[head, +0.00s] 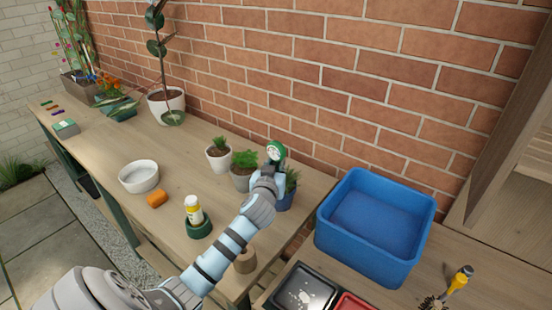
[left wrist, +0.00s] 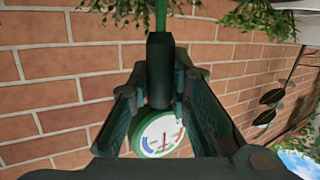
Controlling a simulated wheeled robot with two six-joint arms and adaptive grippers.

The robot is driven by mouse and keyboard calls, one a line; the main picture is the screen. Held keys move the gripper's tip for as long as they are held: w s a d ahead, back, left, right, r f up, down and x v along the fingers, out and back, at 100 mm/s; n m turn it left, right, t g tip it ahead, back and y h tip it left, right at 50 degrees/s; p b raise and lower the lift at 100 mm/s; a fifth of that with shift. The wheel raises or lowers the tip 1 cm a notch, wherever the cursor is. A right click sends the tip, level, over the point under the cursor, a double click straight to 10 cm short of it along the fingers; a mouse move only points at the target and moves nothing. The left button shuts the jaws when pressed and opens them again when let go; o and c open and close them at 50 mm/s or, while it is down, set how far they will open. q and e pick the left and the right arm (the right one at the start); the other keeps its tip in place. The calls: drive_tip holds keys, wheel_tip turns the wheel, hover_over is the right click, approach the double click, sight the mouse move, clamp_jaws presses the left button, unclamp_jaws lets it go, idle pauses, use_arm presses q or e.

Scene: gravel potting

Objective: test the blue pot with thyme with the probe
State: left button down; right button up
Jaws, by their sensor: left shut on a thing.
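The blue pot (head: 286,202) stands near the right end of the wooden bench, partly hidden behind my left gripper (head: 270,172). Its thyme (head: 292,181) shows as a green tuft beside the gripper. My left gripper is shut on the probe, whose round green-rimmed dial (head: 276,151) stands above the fingers. In the left wrist view the probe's white dial (left wrist: 160,133) sits between the fingers, and its green stem (left wrist: 161,16) runs towards foliage at the top edge. Whether the tip is in the soil is hidden. My right gripper is not in view.
A grey pot (head: 240,183) and a white pot (head: 218,165) with green plants stand just left of the gripper. A blue tub (head: 340,241) is right.

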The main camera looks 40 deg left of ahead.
use_arm(q)
drive_tip(key=c, duration=1.4)
unclamp_jaws()
drive_tip(key=v, duration=1.2)
